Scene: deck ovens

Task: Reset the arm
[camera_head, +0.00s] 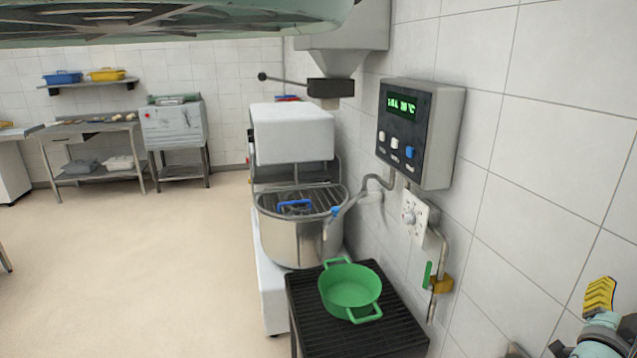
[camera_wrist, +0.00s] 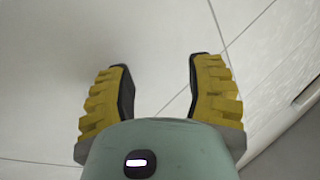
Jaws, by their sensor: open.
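My gripper (camera_wrist: 158,82) is open and empty in the wrist view, with its two yellow ribbed fingers apart and pale tiles behind them. In the head view, one yellow finger of my gripper (camera_head: 600,297) shows at the lower right edge, in front of the tiled wall. The rest of my arm is mostly cut off by that edge. The gripper touches nothing that I can see.
A green two-handled pot (camera_head: 350,287) sits on a black slatted stand (camera_head: 400,330). Behind it is a mixer (camera_head: 292,135) with a steel bowl (camera_head: 290,243). A control box (camera_head: 440,135) and green-handled valve (camera_head: 428,275) are on the right wall. The floor at left is clear.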

